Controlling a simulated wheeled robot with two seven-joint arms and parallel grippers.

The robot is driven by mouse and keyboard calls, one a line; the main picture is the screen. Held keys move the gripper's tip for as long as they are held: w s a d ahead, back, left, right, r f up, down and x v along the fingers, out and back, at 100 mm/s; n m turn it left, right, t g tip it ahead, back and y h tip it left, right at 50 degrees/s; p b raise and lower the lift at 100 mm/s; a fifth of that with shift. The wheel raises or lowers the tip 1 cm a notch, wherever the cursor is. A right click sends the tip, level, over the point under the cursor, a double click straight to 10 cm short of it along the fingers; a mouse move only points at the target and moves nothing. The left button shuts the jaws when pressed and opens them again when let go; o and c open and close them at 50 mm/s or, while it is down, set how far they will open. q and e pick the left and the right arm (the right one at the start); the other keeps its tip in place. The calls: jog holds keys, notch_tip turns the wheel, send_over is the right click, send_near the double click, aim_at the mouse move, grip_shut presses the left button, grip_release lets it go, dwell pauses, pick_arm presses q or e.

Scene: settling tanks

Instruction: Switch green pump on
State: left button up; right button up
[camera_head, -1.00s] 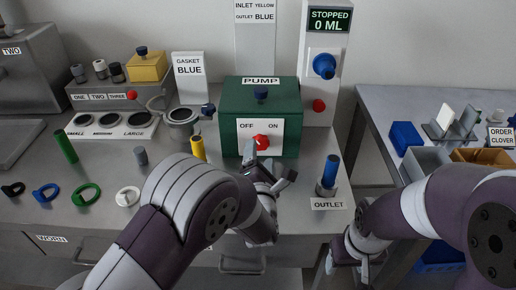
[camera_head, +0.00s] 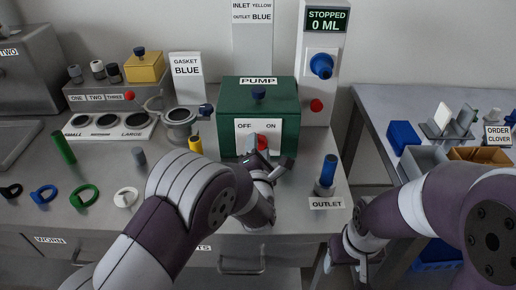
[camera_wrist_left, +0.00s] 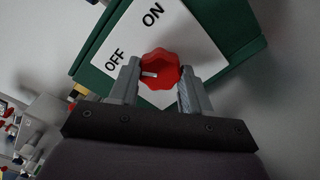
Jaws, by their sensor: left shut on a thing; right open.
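The green pump box (camera_head: 230,110) stands on the bench, labelled PUMP, with a white OFF/ON plate (camera_head: 242,133) on its front. My left gripper (camera_head: 262,158) is at the red knob (camera_head: 261,141) on that plate and partly covers it in the head view. In the left wrist view its two fingers are on either side of the red knob (camera_wrist_left: 160,66), shut on it. The knob's white mark (camera_wrist_left: 150,74) points toward the OFF side. My right gripper (camera_head: 349,252) is open and low at the bench's front right, away from the pump.
The display (camera_head: 329,18) reads STOPPED 0 ML, above a blue knob (camera_head: 321,66) and a red button (camera_head: 317,105). A blue-topped outlet piece (camera_head: 327,172) stands right of the pump. A yellow cylinder (camera_head: 195,144) and the gasket rings (camera_head: 84,194) are to the left.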

pick_arm(q)
jog(key=shift+f+m+b, duration=0.1)
jog(key=shift+m+b, duration=0.5)
jog(key=shift+m, duration=0.6)
jog(key=m+b, duration=0.1)
jog(key=m, duration=0.2)
jog(key=shift+m, duration=0.3)
jog(key=m, duration=0.3)
jog(key=shift+m, duration=2.4)
jog(key=o, duration=1.1)
jog(key=shift+c, duration=0.2)
jog(key=shift+s, duration=0.1)
